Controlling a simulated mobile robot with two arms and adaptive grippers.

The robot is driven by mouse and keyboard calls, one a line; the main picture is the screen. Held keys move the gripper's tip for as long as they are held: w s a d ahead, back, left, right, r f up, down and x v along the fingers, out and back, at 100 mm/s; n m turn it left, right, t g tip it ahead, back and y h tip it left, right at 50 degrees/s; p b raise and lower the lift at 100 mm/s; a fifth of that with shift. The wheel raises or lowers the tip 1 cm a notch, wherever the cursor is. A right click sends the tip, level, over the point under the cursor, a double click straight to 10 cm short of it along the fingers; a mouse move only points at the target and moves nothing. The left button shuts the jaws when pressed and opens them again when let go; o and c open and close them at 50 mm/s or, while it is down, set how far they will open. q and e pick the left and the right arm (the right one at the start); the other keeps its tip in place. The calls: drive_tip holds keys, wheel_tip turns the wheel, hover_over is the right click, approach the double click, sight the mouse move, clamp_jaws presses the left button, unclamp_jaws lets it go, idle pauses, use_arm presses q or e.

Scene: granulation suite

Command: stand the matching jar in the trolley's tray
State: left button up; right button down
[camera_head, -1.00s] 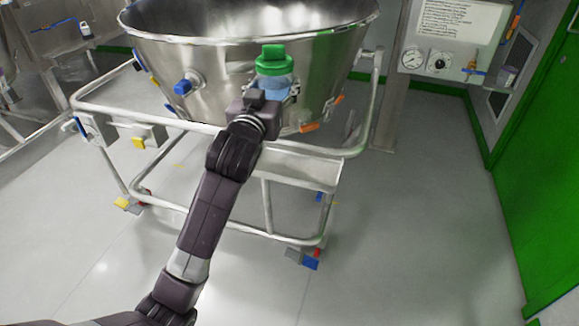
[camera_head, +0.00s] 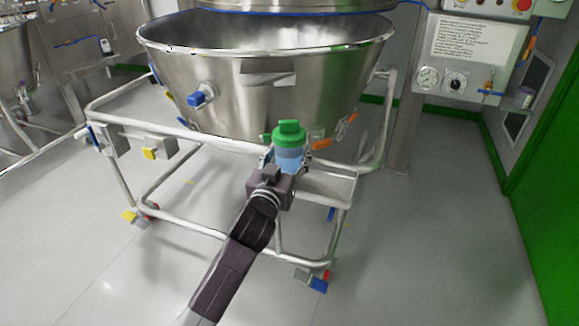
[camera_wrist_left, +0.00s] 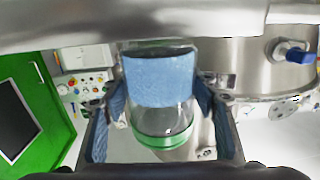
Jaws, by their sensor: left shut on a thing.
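The jar (camera_head: 289,148) has a green lid and a clear body with blue contents. My left gripper (camera_head: 285,164) is shut on its body and holds it roughly upright in front of the steel bowl. In the left wrist view the jar (camera_wrist_left: 160,82) sits between the two fingers, its lid toward the bottom of the picture. The trolley's tray (camera_head: 328,186) is a shallow metal shelf at the front right of the frame, just right of and below the jar. The gripper and arm hide its left part. My right gripper is not in view.
The large steel bowl (camera_head: 240,95) sits in the trolley's tubular frame (camera_head: 180,222), close behind the jar. A control panel (camera_head: 465,60) stands at the back right, and a green door (camera_head: 550,190) at the right. The floor right of the trolley is clear.

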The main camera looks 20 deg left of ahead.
sight(290, 163)
use_arm(q)
drive_tip(key=shift+f+b, duration=0.55)
drive_tip(key=shift+f, duration=1.25)
drive_tip(key=shift+f, duration=0.1)
drive_tip(key=o, duration=1.3)
